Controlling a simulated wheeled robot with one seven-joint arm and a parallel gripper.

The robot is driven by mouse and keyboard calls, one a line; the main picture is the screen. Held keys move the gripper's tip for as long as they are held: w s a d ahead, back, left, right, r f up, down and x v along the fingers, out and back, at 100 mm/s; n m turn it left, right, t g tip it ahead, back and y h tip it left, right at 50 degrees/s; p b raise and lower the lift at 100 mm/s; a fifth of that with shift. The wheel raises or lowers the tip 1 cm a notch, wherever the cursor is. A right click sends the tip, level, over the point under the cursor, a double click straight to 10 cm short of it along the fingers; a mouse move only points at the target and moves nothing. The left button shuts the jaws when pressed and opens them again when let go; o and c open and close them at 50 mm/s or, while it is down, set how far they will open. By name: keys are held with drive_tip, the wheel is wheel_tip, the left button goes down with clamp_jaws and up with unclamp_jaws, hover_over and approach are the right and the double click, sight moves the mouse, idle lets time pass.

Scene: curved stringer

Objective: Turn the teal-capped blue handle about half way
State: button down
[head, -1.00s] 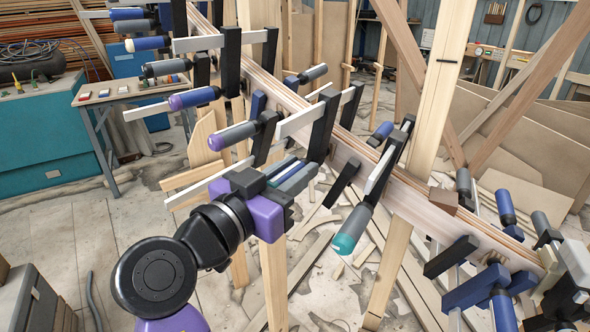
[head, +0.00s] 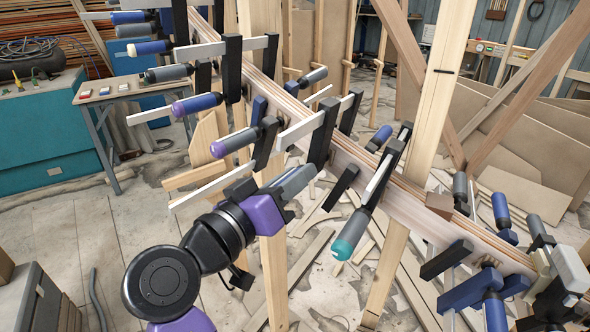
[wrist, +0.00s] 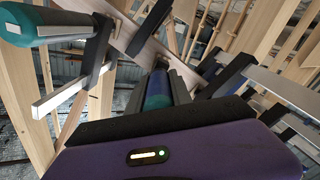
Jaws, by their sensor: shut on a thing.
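My gripper (head: 298,182) is at the left side of the curved wooden beam, on a clamp handle. In the wrist view, the blue handle with teal on it (wrist: 157,100) sits between the two dark fingers of my gripper (wrist: 159,82), which are shut on it. In the head view the near finger and the purple gripper body hide this handle. Its exact turn angle cannot be read. A different clamp, with a grey handle and a teal cap (head: 350,235), hangs to the right of my gripper; it also shows at the upper left of the wrist view (wrist: 42,24).
The curved wooden beam (head: 410,205) runs from upper left to lower right, with several clamps along it. Wooden posts (head: 273,275) stand below. Offcuts litter the floor.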

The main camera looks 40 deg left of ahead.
drive_tip(key=n+p, duration=0.2)
drive_tip(key=n, duration=0.1)
drive_tip(key=shift+r+n, duration=0.15)
drive_tip(key=shift+n, duration=0.25)
drive_tip(key=n+p, duration=0.3)
drive_tip(key=shift+n, duration=0.3)
drive_tip(key=shift+a+f+n+p, duration=0.1)
drive_tip(key=shift+f+n+p, duration=0.05)
drive_tip(key=shift+n+p, duration=0.85)
drive_tip(key=shift+a+f+n+p, duration=0.1)
drive_tip(key=shift+n+p, duration=0.55)
drive_tip(key=shift+n, duration=0.55)
drive_tip(key=shift+s, duration=0.1)
drive_tip(key=c, duration=1.1)
unclamp_jaws()
drive_tip(key=shift+c, duration=0.2)
drive_tip(key=shift+d, duration=0.1)
